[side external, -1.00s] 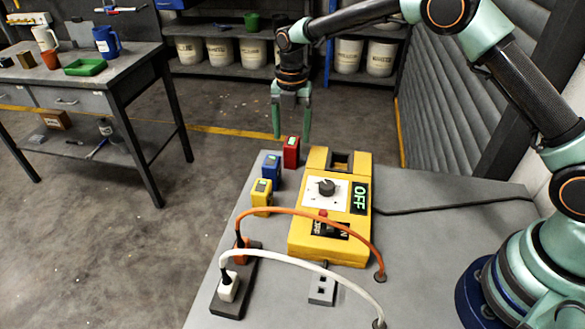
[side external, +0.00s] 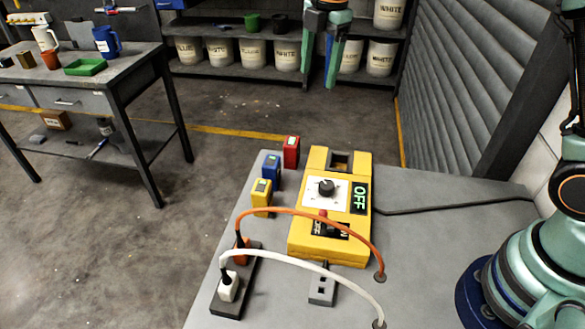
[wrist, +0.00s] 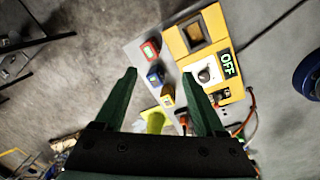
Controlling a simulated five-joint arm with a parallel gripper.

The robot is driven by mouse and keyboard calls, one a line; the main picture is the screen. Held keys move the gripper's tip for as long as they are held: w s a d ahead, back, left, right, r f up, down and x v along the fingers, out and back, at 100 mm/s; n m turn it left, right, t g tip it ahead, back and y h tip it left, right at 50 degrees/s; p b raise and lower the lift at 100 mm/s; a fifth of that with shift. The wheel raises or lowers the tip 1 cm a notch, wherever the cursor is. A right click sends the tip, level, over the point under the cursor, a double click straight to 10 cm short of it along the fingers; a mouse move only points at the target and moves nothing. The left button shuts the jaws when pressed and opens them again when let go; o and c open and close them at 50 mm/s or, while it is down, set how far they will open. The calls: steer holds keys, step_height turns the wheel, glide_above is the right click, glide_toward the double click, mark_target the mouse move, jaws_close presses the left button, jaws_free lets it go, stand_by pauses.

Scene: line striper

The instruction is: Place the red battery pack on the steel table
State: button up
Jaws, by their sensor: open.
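The red battery pack (side external: 291,152) stands upright at the far left edge of the grey steel table (side external: 430,240), beside the blue pack. In the wrist view the red battery pack (wrist: 150,50) lies ahead of my fingertips, a little left of the yellow machine. My gripper (side external: 330,85) is raised high above and beyond the table's far edge in the side view, with its fingers pointing down. In the wrist view my gripper (wrist: 160,75) has its green fingers spread wide with nothing held between them.
The blue pack (side external: 271,170) and the yellow pack (side external: 261,195) stand in line with the red one. The yellow machine (side external: 300,225) reads OFF and has an empty top slot (side external: 341,160). An orange cable (side external: 330,218) and a white cable (side external: 300,259) arch over the table.

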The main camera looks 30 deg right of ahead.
steer(key=s+d+m+t, duration=0.2)
steer(key=s+d+m, duration=0.1)
steer(key=s+m, duration=0.7)
steer(key=s+d+m+t, duration=0.2)
steer(key=s+d+m, duration=0.1)
steer(key=s+m, duration=0.6)
steer(key=shift+s+d+r+m, duration=0.3)
steer(key=shift+s+r+m, duration=0.1)
steer(key=shift+m, duration=0.1)
